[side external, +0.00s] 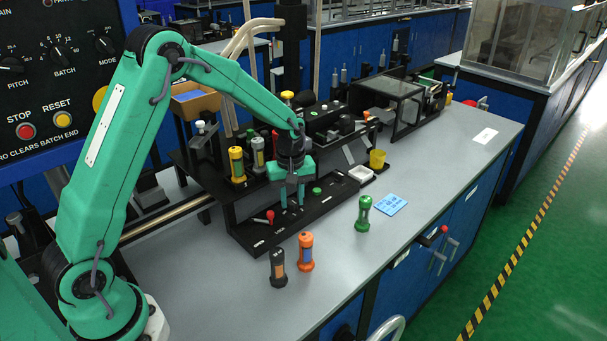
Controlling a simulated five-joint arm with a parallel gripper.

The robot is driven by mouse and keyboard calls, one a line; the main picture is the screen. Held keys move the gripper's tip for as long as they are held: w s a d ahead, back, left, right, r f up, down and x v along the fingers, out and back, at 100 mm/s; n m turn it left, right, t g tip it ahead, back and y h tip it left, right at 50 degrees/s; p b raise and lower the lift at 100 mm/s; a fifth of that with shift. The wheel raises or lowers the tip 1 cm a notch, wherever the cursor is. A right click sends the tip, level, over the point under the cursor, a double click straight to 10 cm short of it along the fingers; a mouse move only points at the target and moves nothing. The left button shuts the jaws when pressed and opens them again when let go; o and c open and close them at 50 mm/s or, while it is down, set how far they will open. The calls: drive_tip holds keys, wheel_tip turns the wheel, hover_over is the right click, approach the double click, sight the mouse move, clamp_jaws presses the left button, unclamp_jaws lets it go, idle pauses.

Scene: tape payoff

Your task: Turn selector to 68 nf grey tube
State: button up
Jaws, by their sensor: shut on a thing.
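My gripper (292,203) points straight down at the low black panel (258,238) on the bench's front. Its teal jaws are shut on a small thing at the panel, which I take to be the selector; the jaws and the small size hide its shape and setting. A lever with a red tip (270,214) is just left of the jaws, and a green button (316,190) is to the right. A grey tube (258,153) stands upright in the rack behind, beside a yellow tube (237,164). The labels are too small to read.
A dark tube (278,268), an orange tube (305,252) and a green tube (363,214) stand on the grey bench in front. A blue card (391,204), a white tray (361,174) and a yellow cup (377,159) are right. The bench's right front is clear.

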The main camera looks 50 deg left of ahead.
sight(291, 201)
drive_tip(key=n, duration=0.6)
drive_tip(key=shift+a+r, duration=0.1)
drive_tip(key=shift+a, duration=0.05)
idle(0.4)
drive_tip(key=o, duration=1)
drive_tip(key=shift+c, duration=0.2)
drive_tip(key=shift+r, duration=3.9)
drive_tip(key=shift+s, duration=0.1)
